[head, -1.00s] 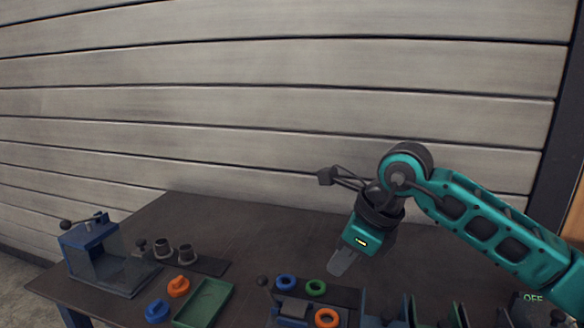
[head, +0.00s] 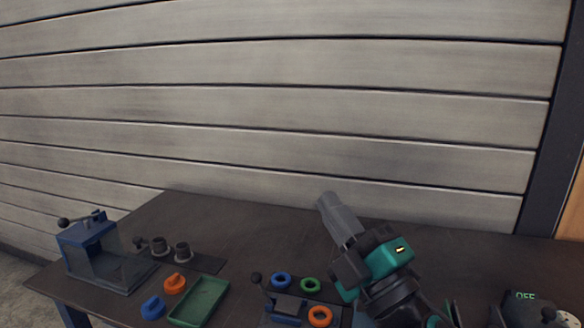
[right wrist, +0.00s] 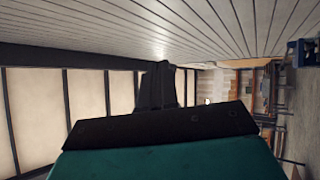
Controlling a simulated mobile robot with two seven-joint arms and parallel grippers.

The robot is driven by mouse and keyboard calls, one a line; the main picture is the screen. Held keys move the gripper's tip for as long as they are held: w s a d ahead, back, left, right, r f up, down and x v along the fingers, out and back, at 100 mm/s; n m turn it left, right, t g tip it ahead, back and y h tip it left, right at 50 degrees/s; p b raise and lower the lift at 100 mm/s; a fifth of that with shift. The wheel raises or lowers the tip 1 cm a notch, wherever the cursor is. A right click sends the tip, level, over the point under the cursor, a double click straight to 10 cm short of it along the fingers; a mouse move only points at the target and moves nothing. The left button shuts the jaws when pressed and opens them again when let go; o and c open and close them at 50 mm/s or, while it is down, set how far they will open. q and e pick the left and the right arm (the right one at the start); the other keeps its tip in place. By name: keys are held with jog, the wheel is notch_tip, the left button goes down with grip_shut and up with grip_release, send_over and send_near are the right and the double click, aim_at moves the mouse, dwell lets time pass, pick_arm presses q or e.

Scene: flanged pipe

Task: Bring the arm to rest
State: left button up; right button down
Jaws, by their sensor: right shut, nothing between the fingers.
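My right gripper (head: 328,203) is in the lower right of the head view, over the right half of the table. Its grey fingers are shut with nothing between them and point up and to the left. The fingers also show as a dark shape in the right wrist view (right wrist: 158,88), against the ceiling and far walls of the room. The rest of my right arm runs down out of the head view. My left gripper is not in view.
On the dark table (head: 240,222) stand a blue fixture (head: 90,245), two grey pipe pieces (head: 181,252), a green tray (head: 200,300), and blue (head: 281,281), green (head: 310,284) and orange (head: 320,316) rings. A device marked OFF (head: 526,300) is at right. The table's back middle is clear.

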jog(key=s+d+f+m+g+h, duration=0.2)
jog(key=d+f+m+g+h, duration=0.1)
jog(key=d+f+m+h, duration=0.45)
jog(key=s+d+f+m+g+h, duration=0.1)
jog(key=d+f+m+g+h, duration=0.1)
jog(key=d+f+m+h, duration=0.55)
jog(key=s+f+m+g+y, duration=0.2)
jog(key=s+f+m+g, duration=0.3)
jog(key=s+f+g, duration=1)
jog(key=w+a+f+n+t+y, duration=0.1)
jog(key=w+a+f+t+y, duration=0.1)
jog(key=f+t, duration=0.8)
jog(key=shift+a+f+t, duration=0.3)
jog(key=shift+a+f, duration=0.25)
jog(key=shift+f, duration=0.2)
